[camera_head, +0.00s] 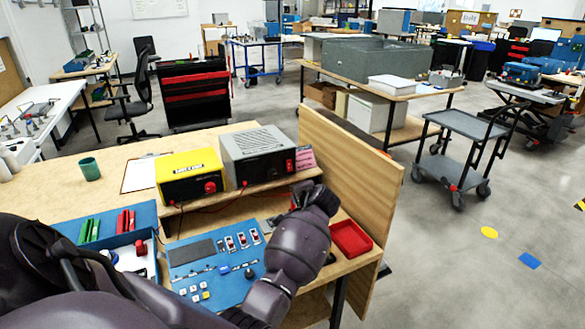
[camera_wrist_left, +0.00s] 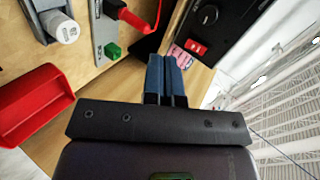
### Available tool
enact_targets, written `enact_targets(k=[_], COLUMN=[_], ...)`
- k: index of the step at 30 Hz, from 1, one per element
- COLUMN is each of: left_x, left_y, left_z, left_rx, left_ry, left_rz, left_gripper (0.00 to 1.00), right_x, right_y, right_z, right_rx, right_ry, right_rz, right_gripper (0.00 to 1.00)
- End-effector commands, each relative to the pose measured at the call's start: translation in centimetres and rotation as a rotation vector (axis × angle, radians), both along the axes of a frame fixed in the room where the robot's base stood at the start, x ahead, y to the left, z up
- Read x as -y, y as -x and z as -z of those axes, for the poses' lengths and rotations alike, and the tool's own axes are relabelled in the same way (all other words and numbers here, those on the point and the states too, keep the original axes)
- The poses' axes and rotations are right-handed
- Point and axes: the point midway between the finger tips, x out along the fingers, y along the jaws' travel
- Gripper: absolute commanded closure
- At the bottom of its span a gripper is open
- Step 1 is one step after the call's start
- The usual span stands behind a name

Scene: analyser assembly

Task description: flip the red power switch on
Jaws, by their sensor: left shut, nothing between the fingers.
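The red power switch (camera_head: 289,165) is on the dark front panel of a grey box (camera_head: 262,139), at its right end. It also shows in the left wrist view (camera_wrist_left: 195,47), below a black knob (camera_wrist_left: 208,15). I cannot tell its on or off position. My left gripper (camera_wrist_left: 166,58) is shut and empty; its blue fingers are side by side, with the tips just left of the switch in that view. I see no clear contact. In the head view the fingers are hidden by my left arm, whose wrist is in front of the panel. My right gripper is not in view.
A yellow box (camera_head: 190,172) with a red knob stands left of the grey box. A blue panel (camera_head: 225,285) and a red tray (camera_head: 351,238) are on the lower bench level. A wooden partition (camera_head: 345,180) closes the bench's right side.

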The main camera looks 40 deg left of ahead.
Motion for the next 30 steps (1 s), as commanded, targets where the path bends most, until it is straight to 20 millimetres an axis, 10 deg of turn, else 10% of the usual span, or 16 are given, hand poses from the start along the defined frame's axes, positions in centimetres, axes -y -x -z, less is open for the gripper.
enact_targets(k=[9,30], left_x=[0.1,0.4], left_y=[-5.8,-6.3], left_z=[-5.2,-4.9], left_rx=[-0.094,-0.104], left_ry=[-0.092,-0.102], left_rz=[0.020,0.022], left_gripper=[1.00,1.00], right_x=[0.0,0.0], right_y=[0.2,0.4], right_z=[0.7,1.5], right_rx=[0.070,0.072], right_ry=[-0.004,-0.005], right_rz=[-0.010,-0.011], right_gripper=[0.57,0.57])
